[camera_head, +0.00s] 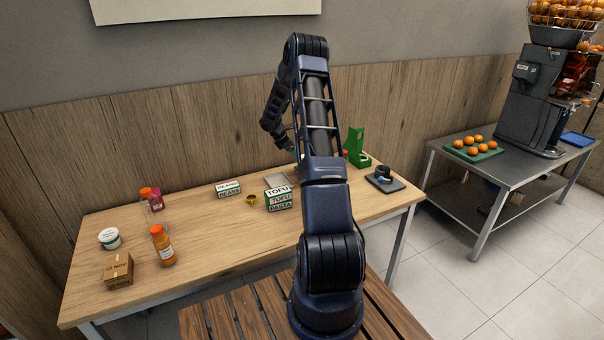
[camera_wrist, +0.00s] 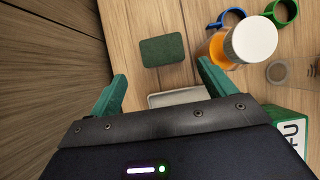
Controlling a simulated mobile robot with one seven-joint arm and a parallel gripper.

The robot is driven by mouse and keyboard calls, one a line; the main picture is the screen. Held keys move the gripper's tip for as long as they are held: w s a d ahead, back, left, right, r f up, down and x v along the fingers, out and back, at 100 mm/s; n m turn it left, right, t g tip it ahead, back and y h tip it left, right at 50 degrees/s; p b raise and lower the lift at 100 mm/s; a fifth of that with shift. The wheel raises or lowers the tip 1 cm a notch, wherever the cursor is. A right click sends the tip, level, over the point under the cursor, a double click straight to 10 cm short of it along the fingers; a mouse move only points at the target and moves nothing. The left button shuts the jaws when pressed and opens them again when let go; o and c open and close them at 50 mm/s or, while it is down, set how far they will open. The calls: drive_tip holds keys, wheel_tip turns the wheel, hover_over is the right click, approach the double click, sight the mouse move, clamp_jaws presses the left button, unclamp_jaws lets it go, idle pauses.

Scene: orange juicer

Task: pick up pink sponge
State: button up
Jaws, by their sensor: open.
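No clearly pink sponge shows. A flat, dark green, rounded rectangular pad (camera_wrist: 163,50) lies on the wooden table in the wrist view; it looks like a scouring pad or a sponge's top, and I cannot see its sides. My gripper (camera_wrist: 160,88) is open and empty, with its two green fingers apart and the pad beyond the gap between them. In the head view my arm hides the gripper's fingers and the pad. A small magenta item (camera_head: 157,198) stands behind an orange-capped bottle at the table's left; I cannot tell what it is.
A white-capped orange bottle (camera_wrist: 221,47) stands close right of the pad. A pale tray (camera_wrist: 178,97) lies below the pad, between the fingers.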

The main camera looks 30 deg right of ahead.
drive_tip(key=x, duration=0.8)
drive_tip(key=a+x, duration=0.1)
drive_tip(key=x, duration=0.3)
drive_tip(key=shift+s+d+f, duration=0.1)
drive_tip(key=shift+d+f, duration=0.1)
drive_tip(key=shift+f, duration=0.3)
drive_tip(key=c, duration=0.6)
